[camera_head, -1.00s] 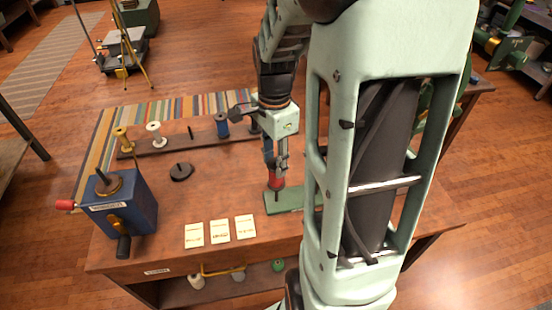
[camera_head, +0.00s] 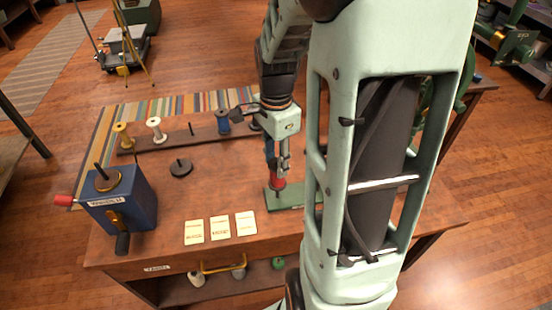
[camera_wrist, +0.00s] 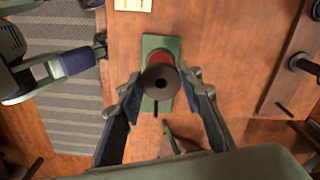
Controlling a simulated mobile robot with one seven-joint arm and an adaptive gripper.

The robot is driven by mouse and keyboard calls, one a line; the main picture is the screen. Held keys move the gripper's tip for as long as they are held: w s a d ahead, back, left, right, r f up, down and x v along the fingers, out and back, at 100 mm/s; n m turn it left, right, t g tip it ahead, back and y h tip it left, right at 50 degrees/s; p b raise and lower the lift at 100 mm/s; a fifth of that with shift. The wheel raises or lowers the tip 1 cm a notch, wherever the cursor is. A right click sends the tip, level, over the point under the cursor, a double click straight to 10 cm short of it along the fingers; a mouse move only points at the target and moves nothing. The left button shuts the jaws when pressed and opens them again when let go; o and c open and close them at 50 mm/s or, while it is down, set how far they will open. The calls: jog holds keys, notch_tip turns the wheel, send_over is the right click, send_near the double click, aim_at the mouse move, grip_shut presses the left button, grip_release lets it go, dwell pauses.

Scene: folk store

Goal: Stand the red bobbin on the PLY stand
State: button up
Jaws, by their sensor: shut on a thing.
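The red bobbin (camera_head: 277,184) is between the fingers of my gripper (camera_head: 277,172), which is shut on it. The bobbin looks upright over the left part of a green stand (camera_head: 297,196) on the table. In the wrist view the bobbin's dark round top (camera_wrist: 161,84) with its centre hole sits between the fingers, with the green stand (camera_wrist: 160,43) beneath it. A short dark peg (camera_wrist: 155,113) shows at the bobbin's edge. I cannot tell whether the bobbin touches the stand. My arm hides the stand's right end in the head view.
A dark rack (camera_head: 170,142) at the back holds yellow, white and blue spools. A black round stand (camera_head: 180,168) and a blue crank box (camera_head: 122,198) are left. Cream cards (camera_head: 220,227) lie in front of the stand.

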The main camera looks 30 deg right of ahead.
jog(key=shift+f+b, duration=2.05)
jog(key=shift+f, duration=0.8)
jog(key=o, duration=1)
jog(key=shift+o, duration=0.2)
jog(key=shift+r, duration=0.1)
notch_tip(320, 180, up, 12)
